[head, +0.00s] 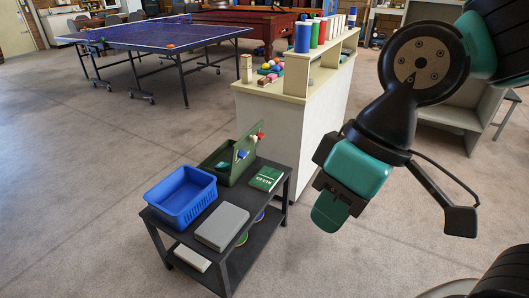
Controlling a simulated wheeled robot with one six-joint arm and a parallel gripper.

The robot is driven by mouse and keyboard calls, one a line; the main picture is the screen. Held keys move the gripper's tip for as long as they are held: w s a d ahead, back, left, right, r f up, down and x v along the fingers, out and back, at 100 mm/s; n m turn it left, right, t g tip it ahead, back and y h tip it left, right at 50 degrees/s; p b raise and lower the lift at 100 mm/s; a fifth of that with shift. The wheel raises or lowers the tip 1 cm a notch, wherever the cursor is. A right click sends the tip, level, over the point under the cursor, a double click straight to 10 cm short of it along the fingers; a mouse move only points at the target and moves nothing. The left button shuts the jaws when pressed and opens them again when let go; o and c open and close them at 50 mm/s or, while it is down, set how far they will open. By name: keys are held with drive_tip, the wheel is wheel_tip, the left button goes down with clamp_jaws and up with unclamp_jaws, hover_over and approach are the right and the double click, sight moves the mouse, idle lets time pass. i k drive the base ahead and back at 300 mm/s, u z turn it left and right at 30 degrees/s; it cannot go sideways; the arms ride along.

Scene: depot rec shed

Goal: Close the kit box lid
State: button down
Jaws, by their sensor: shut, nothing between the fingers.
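The green kit box (212,163) stands at the back of a dark low cart. Its green lid (243,161) stands up, open, along the box's right side. Small blue, white and red round things show along the lid's upper edge; I cannot tell whether they are attached. Much of the box's inside is hidden. My gripper (329,213) hangs in the air to the right of the cart, apart from the box and lid. Its teal fingers are shut and empty, pointing down.
The cart (205,267) also carries a blue basket (181,203), a grey box (222,227), a green book (266,178) and a small white box (192,258). A pale counter (300,135) stands close behind it. Open floor (75,200) lies left.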

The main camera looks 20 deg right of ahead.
sight(249, 142)
drive_tip(key=u, duration=0.4)
drive_tip(key=i, duration=1.15)
drive_tip(key=z, duration=0.2)
